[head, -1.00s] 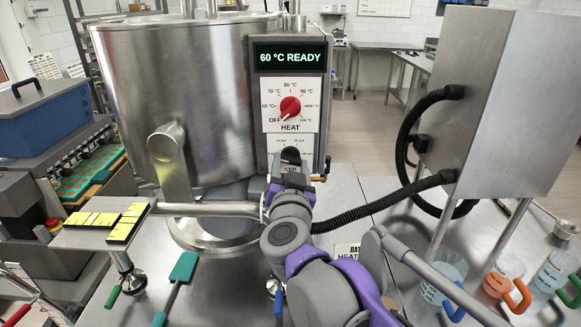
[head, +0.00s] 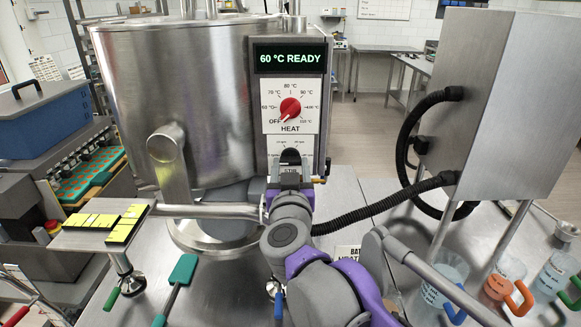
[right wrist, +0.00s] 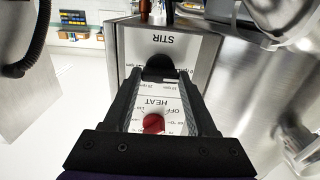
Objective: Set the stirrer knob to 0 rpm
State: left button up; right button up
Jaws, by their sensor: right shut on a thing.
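The black stirrer knob (right wrist: 159,68) sits on the white STIR dial plate (right wrist: 186,48) in the right wrist view. My right gripper (right wrist: 160,76) is shut on this knob, with one finger on each side of it. In the head view my right gripper (head: 290,160) is at the lower part of the control panel, below the HEAT dial, and hides the knob. The stir scale is partly covered, so I cannot read the knob's setting. My left gripper is not in view.
The red HEAT knob (head: 290,108) is just above my right gripper, under a display (head: 290,58) reading 60 °C READY. The steel kettle (head: 180,100) stands left of the panel. A black hose (head: 385,207) runs to a steel box (head: 490,110) at right. Beakers (head: 445,275) stand front right.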

jog(key=o, duration=1.4)
jog(key=shift+c, duration=0.2)
jog(key=shift+s, duration=0.1)
jog(key=s, duration=1)
jog(key=shift+s, duration=0.3)
